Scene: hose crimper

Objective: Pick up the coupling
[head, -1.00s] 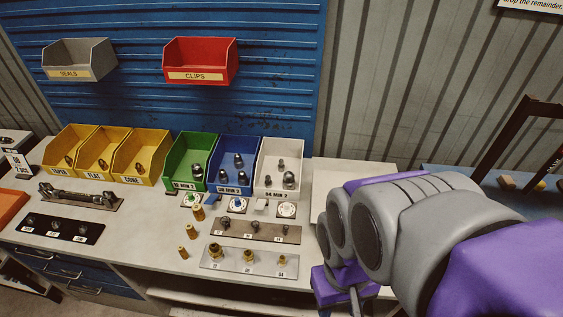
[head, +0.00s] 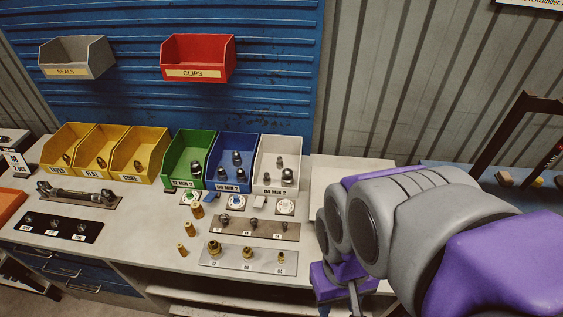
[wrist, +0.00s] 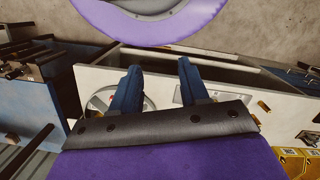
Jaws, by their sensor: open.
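Which piece is the coupling is unclear. In the head view several dark metal fittings sit in open bins: the yellow bins (head: 137,168), green bin (head: 181,169), blue bin (head: 230,171) and white bin (head: 279,175). Loose brass pieces (head: 197,211) stand on the bench in front. More brass fittings (head: 214,247) stand on a light plate (head: 232,262). In the wrist view my gripper (wrist: 157,78) is open, its blue fingers apart with nothing seen between them. It is not clearly visible in the head view.
The light workbench (head: 130,235) carries a dark fitting plate (head: 65,228) at left and a brown plate (head: 260,231) with small fittings. A grey bin (head: 75,58) and red bin (head: 198,60) hang behind.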

